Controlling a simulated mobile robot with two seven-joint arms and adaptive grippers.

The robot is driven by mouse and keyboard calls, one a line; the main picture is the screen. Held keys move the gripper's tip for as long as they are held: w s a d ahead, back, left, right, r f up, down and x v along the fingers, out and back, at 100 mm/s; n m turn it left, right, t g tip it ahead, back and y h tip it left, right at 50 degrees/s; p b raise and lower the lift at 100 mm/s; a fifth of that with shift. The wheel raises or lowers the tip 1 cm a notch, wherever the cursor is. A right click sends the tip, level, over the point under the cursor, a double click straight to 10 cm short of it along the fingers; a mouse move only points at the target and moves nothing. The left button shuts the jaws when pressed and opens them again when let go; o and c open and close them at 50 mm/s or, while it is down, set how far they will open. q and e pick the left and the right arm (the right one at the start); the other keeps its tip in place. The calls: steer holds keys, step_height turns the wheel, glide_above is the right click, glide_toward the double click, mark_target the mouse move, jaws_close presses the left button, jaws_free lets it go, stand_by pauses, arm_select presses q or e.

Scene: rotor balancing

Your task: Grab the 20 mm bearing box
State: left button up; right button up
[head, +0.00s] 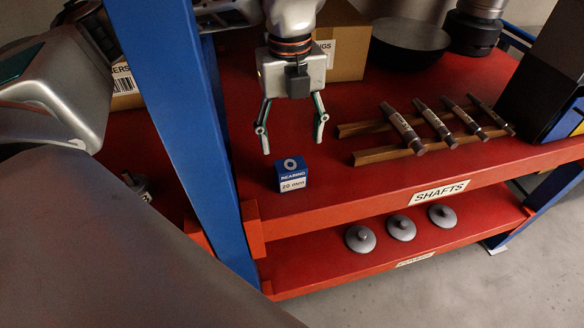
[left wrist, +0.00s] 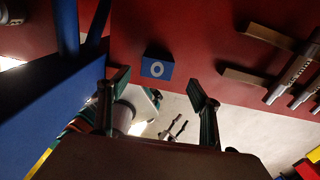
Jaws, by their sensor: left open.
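The 20 mm bearing box (head: 292,176) is a small blue and white box marked "BEARING 20 mm". It stands on the red upper shelf near its front edge, beside the blue post. In the left wrist view the blue face with a white ring of the box (left wrist: 157,68) shows beyond the fingers. My left gripper (head: 292,146) is open and empty, pointing down, its fingertips above and behind the box in the head view and apart from it. In the left wrist view the fingers of my left gripper (left wrist: 163,92) stand spread on either side. I cannot make out my right gripper.
A blue post (head: 185,110) rises just left of the box. Several metal shafts (head: 435,124) lie on wooden rails to the right. A cardboard box (head: 345,45) and a dark round bowl (head: 410,38) stand behind. Grey covers (head: 401,228) sit on the lower shelf.

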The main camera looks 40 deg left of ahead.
mark_target(290, 165)
arm_select(q)
steer(key=shift+s+f, duration=0.15)
steer(key=shift+f, duration=1.4)
steer(key=f, duration=0.4)
steer(key=shift+s+d+b, duration=0.1)
steer(key=shift+s+b, duration=0.2)
steer(key=shift+w+f, duration=0.1)
steer(key=shift+f, duration=0.4)
steer(key=c, duration=1.3)
